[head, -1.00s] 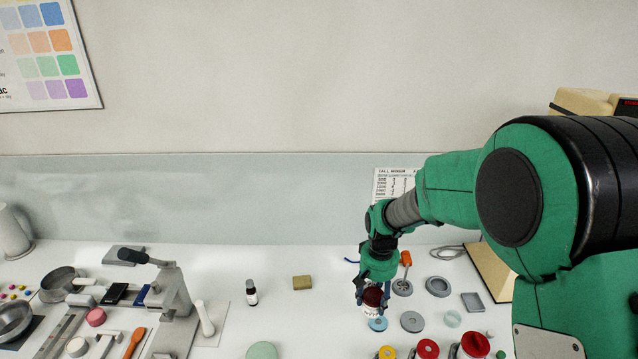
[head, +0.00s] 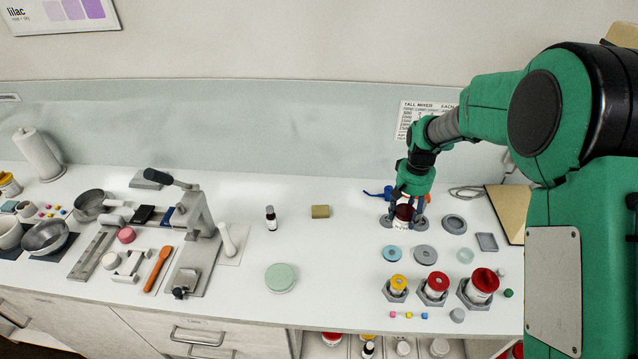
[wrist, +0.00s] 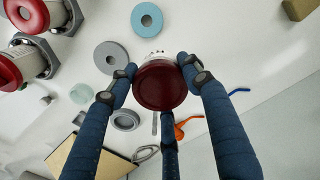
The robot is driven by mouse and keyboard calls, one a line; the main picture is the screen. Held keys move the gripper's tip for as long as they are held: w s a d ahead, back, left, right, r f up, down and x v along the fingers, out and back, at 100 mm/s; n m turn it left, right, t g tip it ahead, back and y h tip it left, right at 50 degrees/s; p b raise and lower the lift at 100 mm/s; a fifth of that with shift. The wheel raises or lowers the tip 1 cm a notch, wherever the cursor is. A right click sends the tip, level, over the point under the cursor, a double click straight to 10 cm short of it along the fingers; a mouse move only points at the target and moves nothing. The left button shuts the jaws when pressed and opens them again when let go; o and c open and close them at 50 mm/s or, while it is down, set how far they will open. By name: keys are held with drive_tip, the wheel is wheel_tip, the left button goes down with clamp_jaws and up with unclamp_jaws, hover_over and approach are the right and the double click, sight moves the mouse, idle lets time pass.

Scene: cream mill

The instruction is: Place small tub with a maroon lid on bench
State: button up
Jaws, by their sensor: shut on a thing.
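The small tub (head: 402,222) has a white body and a maroon lid. It is upright in my gripper (head: 406,208), at the back right of the white bench (head: 340,270) in the head view. In the wrist view the maroon lid (wrist: 160,87) fills the middle, with blue fingers on several sides of it. My gripper is shut on the tub. The tub's underside is hidden, and I cannot tell whether it touches the bench or hangs just above it.
Close by lie a light blue ring (head: 392,254), grey rings (head: 454,224) and a grey tray (head: 487,241). Lidded pots stand in hexagonal holders (head: 436,292) in front. The bench is clear around the tan block (head: 320,212). A stand press (head: 190,225) is further left.

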drive_tip(key=shift+s+a, duration=0.3)
drive_tip(key=shift+a, duration=0.15)
drive_tip(key=s+a+f+n+p, duration=0.1)
drive_tip(key=s+a+p, duration=0.1)
drive_tip(key=s+a, duration=0.7)
drive_tip(key=s+a+f+n+p, duration=0.1)
drive_tip(key=s+a+p, duration=0.1)
drive_tip(key=s+a, duration=0.7)
drive_tip(key=s, duration=0.8)
drive_tip(key=shift+s+a, duration=0.15)
drive_tip(key=shift+a, duration=0.05)
drive_tip(key=w+a, duration=0.2)
drive_tip(key=w, duration=0.2)
drive_tip(key=w+a+f, duration=0.1)
drive_tip(key=w+a, duration=0.1)
drive_tip(key=w, duration=0.3)
drive_tip(key=w+a, duration=0.2)
drive_tip(key=w, duration=0.3)
drive_tip(key=shift+a+f, duration=0.15)
drive_tip(key=shift+f, duration=0.1)
drive_tip(key=shift+w+a, duration=0.15)
drive_tip(key=shift+w, duration=0.1)
drive_tip(key=shift+w+f+b, duration=0.1)
drive_tip(key=shift+f+b, duration=0.3)
drive_tip(key=shift+f, duration=1.35)
